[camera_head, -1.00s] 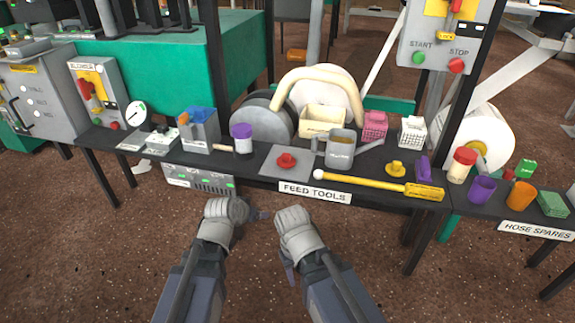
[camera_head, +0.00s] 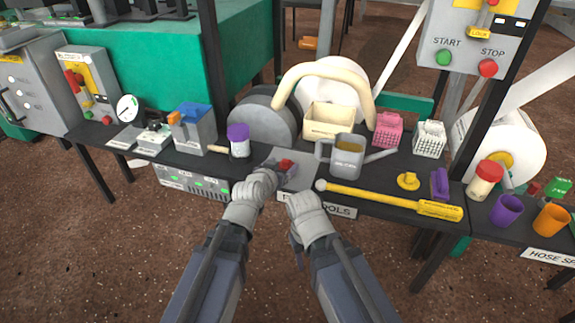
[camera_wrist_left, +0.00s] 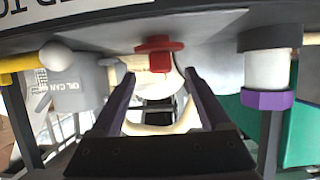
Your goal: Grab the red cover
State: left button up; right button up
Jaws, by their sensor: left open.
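The red cover (camera_head: 286,165) is a small red knob-like piece on a grey square plate (camera_head: 300,180) at the front of the dark bench. My left gripper (camera_head: 274,168) is at the plate's left side, close to the cover and partly hiding it. In the left wrist view, which is upside down, the red cover (camera_wrist_left: 158,50) shows between the two dark fingers of my left gripper (camera_wrist_left: 158,75), which are apart and empty. My right gripper (camera_head: 306,205) is in front of the bench edge, its fingers mostly hidden.
A grey oil can (camera_head: 346,158) stands right of the plate, and a purple-lidded jar (camera_head: 239,140) stands left of it. A yellow-handled rod (camera_head: 390,198) lies along the front edge. A beige-handled bin and wheel are behind.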

aim_at(289, 161)
pick_arm(q)
jog(key=x, duration=0.2)
jog(key=shift+w+f+b, duration=0.2)
jog(key=shift+w+b, duration=0.05)
jog(key=shift+b, duration=0.15)
jog(key=shift+f+b+x, duration=0.25)
jog(key=shift+b+x, duration=1.05)
jog(key=shift+x, duration=1.25)
jog(key=shift+s, duration=0.2)
grip_shut()
